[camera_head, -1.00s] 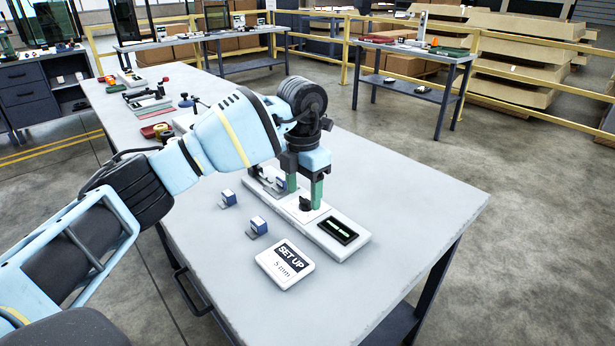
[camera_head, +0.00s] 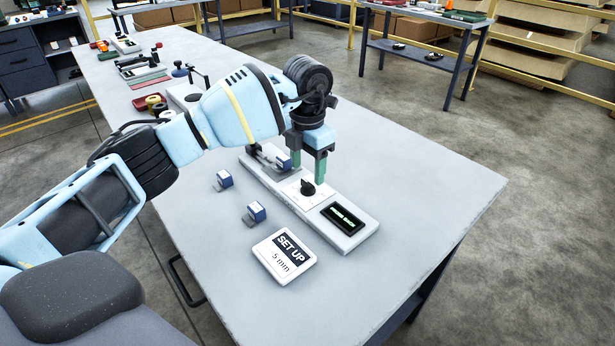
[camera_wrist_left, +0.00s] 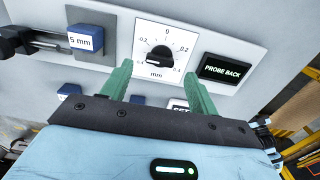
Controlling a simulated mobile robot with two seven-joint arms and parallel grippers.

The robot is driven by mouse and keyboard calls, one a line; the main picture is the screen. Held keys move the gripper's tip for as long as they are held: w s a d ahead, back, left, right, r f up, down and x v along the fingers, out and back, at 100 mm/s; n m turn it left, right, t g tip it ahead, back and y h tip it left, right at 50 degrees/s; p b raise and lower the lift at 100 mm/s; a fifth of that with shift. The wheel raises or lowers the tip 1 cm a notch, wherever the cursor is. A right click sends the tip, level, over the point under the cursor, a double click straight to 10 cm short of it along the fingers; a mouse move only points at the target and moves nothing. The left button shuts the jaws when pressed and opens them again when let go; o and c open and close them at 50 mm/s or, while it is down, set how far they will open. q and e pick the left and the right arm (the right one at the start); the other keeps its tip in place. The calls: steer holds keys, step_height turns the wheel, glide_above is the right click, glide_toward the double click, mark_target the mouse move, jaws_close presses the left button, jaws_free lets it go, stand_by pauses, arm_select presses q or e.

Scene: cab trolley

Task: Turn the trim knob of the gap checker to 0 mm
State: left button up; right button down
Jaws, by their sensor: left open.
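The gap checker (camera_head: 281,197) is a long pale bar on the table. Its black trim knob (camera_head: 307,187) sits on a white dial plate, also in the left wrist view (camera_wrist_left: 159,57). The dial has 0 at its top, 0.2 and 0.4 marks to both sides and "mm" below; I cannot tell the exact pointer reading. The display (camera_wrist_left: 227,69) reads "PROBE BACK". A blue-topped block marked 5 mm (camera_wrist_left: 85,38) is at the checker's probe end. My left gripper (camera_head: 308,174) is open, its green fingers apart beside the knob, not closed on it. My right gripper is out of view.
A "SET UP 5 mm" card (camera_head: 284,255) lies in front of the checker. Two blue-topped blocks (camera_head: 223,180) (camera_head: 256,213) stand left of it. Other tools and a red tray (camera_head: 147,102) lie farther back. The table's right side is clear.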

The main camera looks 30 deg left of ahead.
mark_target(307, 182)
arm_select(q)
steer(key=shift+f, duration=1.9)
steer(key=shift+c, duration=0.4)
steer(key=c, duration=0.9)
